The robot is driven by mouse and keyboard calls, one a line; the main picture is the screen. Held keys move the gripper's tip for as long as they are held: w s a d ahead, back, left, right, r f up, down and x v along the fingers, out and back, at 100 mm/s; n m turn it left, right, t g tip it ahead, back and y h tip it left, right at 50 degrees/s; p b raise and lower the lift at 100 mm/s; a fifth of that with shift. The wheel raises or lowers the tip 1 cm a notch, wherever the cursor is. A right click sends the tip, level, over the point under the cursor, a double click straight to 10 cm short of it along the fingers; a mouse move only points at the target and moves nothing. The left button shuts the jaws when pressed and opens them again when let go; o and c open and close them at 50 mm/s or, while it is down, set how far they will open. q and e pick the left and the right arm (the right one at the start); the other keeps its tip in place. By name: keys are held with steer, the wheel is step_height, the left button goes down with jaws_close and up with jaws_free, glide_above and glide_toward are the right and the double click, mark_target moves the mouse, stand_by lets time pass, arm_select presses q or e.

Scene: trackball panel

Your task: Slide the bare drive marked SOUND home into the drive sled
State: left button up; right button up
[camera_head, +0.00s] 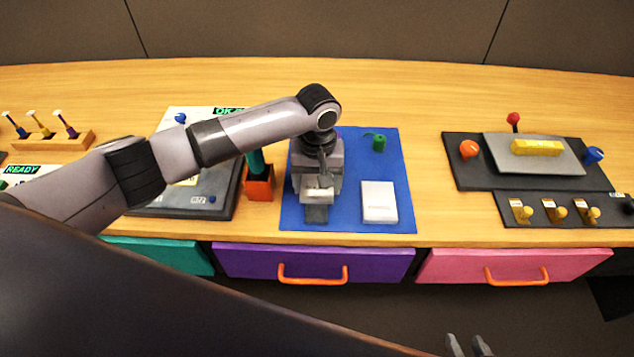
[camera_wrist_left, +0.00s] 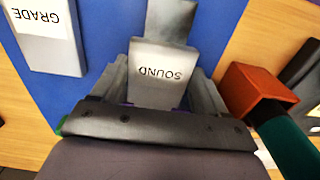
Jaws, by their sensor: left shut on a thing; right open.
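The bare drive marked SOUND is a pale block. It shows in the left wrist view (camera_wrist_left: 160,75), label upside down, and at the front of my left gripper in the head view (camera_head: 318,193). My left gripper (camera_wrist_left: 163,88) is shut on it above the blue mat. A plain grey piece, which looks like the drive sled (camera_head: 316,214), lies just in front of the drive and also shows in the left wrist view (camera_wrist_left: 171,20). My gripper hides much of it, and I cannot tell how far the drive sits in it. My right gripper (camera_head: 468,346) is open and empty at the bottom edge.
A white drive marked GRADE (camera_wrist_left: 40,30) lies beside on the blue mat (camera_head: 350,213). A green item (camera_head: 379,143) stands behind it. An orange holder (camera_head: 259,186) is close left of the mat. Closed drawers line the front; panels stand at both sides.

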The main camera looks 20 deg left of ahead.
arm_select(q)
steer(key=shift+w+a, duration=0.15)
steer(key=shift+w, duration=0.45)
stand_by(0.3)
steer(key=o, duration=0.9)
steer(key=shift+o, duration=0.2)
steer(key=shift+r, duration=0.15)
steer(key=shift+r, duration=3.4)
